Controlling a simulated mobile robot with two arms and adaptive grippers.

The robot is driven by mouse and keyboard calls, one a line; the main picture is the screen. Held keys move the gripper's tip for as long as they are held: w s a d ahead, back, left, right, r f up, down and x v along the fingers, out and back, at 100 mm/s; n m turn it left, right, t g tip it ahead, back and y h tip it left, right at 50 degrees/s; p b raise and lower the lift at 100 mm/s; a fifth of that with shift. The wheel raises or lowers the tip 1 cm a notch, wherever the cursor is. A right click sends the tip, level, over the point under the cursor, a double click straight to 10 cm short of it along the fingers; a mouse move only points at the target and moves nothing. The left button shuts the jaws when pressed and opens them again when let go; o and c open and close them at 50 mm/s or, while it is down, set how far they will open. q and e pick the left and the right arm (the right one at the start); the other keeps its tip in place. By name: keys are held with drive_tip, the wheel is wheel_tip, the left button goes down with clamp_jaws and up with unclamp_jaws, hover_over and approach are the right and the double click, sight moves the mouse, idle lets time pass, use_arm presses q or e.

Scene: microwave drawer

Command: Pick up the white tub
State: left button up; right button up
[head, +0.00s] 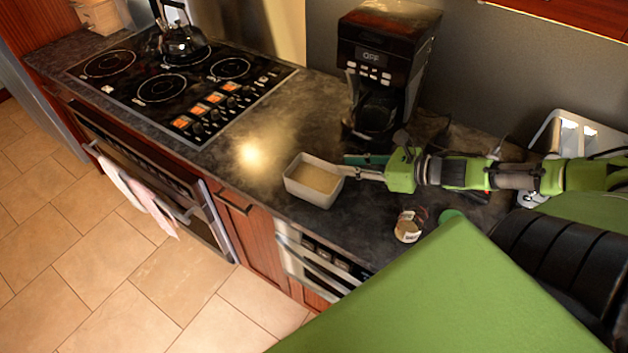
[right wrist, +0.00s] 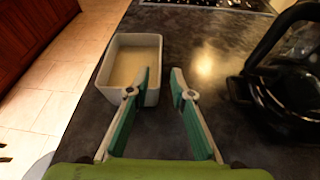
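The white tub (head: 313,180) is a rectangular, open-topped container with a beige inside, upright on the dark counter near its front edge. It also shows in the right wrist view (right wrist: 133,65). My right gripper (head: 349,166) comes in from the right and is at the tub's right side. In the right wrist view the right gripper (right wrist: 161,78) is open, with nothing between its fingers. Its left finger overlaps the tub's near right corner; I cannot tell whether it touches. Its right finger is over bare counter. My left gripper is not in view.
A black coffee maker (head: 384,65) stands behind the gripper. A small labelled container (head: 408,227) is on the counter in front of my right arm. A cooktop (head: 180,83) with a kettle (head: 182,42) lies at the left. The counter between cooktop and tub is clear.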

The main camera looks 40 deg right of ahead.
sight(321, 162)
drive_tip(key=shift+b+x, duration=0.95)
drive_tip(key=shift+x, duration=1)
drive_tip(key=shift+w, duration=0.15)
drive_tip(key=shift+w, duration=0.1)
drive_tip(key=shift+x, duration=2.5)
drive_tip(key=shift+f, duration=0.1)
clamp_jaws()
